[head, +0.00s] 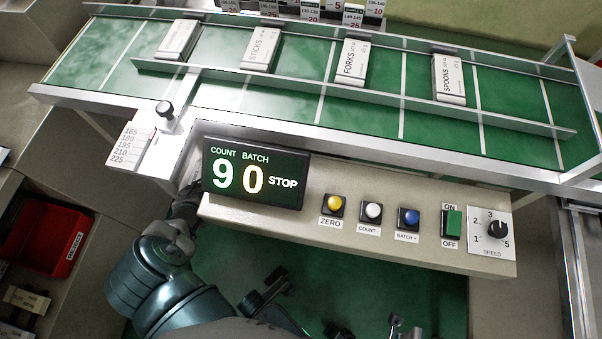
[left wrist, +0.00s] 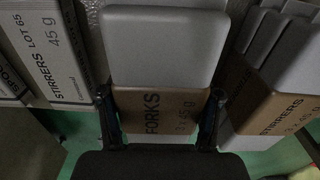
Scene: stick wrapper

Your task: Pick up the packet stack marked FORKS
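In the left wrist view a packet stack marked FORKS 3 x 45 g (left wrist: 160,50) has a grey top and a brown band. The fingers of my left gripper (left wrist: 161,112) are spread on either side of the band, close to its edges. Whether they touch it is unclear. In the head view my left arm reaches under the control panel, which hides its gripper. A single FORKS packet (head: 352,63) lies on the green belt. Dark parts at the bottom of the head view may be my right gripper; its fingers are not clear.
STIRRERS packets (left wrist: 62,50) stand close left of the stack, and a brown-banded STIRRERS stack (left wrist: 262,105) stands close right. The control panel (head: 360,250) has a display (head: 255,177) reading 90 and STOP. A red bin (head: 43,238) is at left.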

